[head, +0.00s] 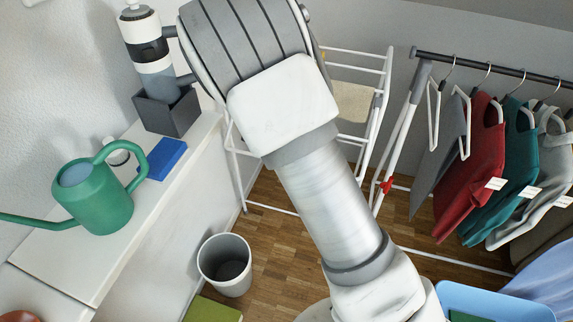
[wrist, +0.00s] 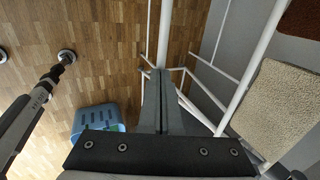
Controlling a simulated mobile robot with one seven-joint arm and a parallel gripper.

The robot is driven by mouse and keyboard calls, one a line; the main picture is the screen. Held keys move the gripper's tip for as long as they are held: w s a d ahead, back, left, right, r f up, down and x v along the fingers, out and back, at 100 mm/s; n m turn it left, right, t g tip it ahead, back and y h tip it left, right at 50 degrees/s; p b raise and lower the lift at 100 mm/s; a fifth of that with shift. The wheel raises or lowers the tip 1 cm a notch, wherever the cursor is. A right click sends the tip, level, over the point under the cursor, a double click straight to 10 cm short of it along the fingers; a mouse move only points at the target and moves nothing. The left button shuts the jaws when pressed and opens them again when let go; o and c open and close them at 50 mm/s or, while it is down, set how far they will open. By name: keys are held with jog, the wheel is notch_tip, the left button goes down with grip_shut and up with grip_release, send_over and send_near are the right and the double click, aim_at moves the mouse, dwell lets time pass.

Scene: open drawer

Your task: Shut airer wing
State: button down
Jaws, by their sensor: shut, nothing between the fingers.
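The white tube airer (head: 357,52) stands behind my arm in the head view, which hides much of it. In the wrist view its white tubes (wrist: 265,45) run up the right side, and a beige cloth (wrist: 272,108) hangs on it. A thin white upright tube stands just beyond my fingertips. I cannot tell which tubes belong to the wing, or how far it stands out. My gripper (wrist: 161,72) is shut and empty, its fingertips close to the white tubes; touching or apart, I cannot tell. In the head view my arm hides the gripper.
A clothes rail (head: 490,66) with hanging clothes stands at right, a blue basket (head: 495,302) in front. A waste bin (head: 225,265) stands on the floor at left, beside a white counter with a green watering can (head: 105,205). A dark pole (wrist: 35,105) crosses the wrist view's left.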

jog(key=w+d+f+t+b, duration=0.2)
jog(key=w+d+f+b, duration=0.1)
jog(key=w+f+b, duration=0.3)
jog(key=w+d+f+t+h+b, duration=0.1)
jog(key=w+d+f+t+b, duration=0.1)
jog(key=w+f+b, duration=0.4)
jog(key=shift+w+d+f+t+h, duration=0.3)
jog(key=shift+w+d+t, duration=0.1)
jog(key=shift+w, duration=1.45)
jog(key=shift+s, duration=0.1)
